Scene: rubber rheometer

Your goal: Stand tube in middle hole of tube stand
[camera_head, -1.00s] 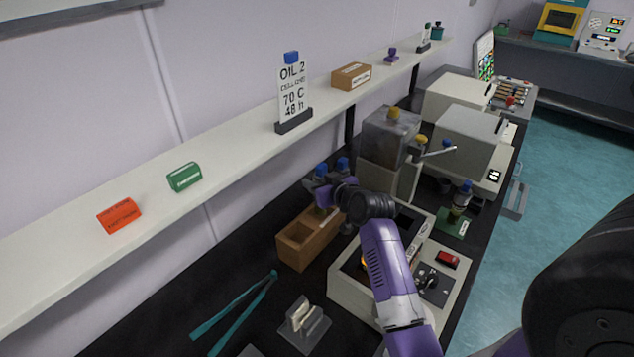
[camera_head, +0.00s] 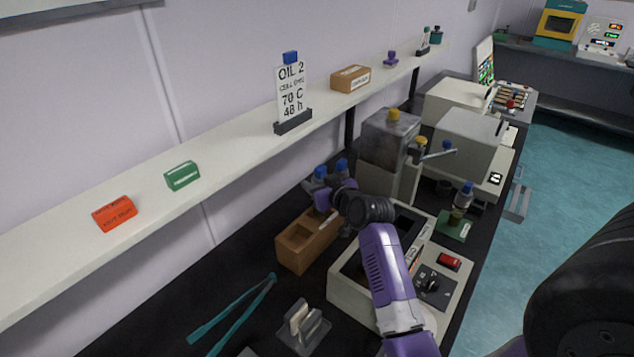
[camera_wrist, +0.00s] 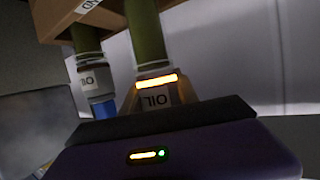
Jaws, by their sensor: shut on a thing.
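The wooden tube stand (camera_head: 294,263) is on the black bench. Its near holes are open and empty, and its far end is behind my gripper. My gripper (camera_head: 332,186) is above that far end, shut on an olive tube (camera_wrist: 148,35) with an OIL label. In the wrist view, which is upside down, this tube runs toward the stand; I cannot tell whether its end is inside a hole. A second olive tube (camera_wrist: 86,38) with a blue cap is beside it, against the stand. Two blue caps show at my gripper in the head view.
A light grey device (camera_head: 350,297) with a red switch is right of the stand. Blue-green tongs (camera_head: 232,315) and a small grey holder (camera_head: 304,332) lie in front. A wall shelf (camera_head: 229,170) runs above. A green-based stand with a blue-capped bottle (camera_head: 456,216) is farther right.

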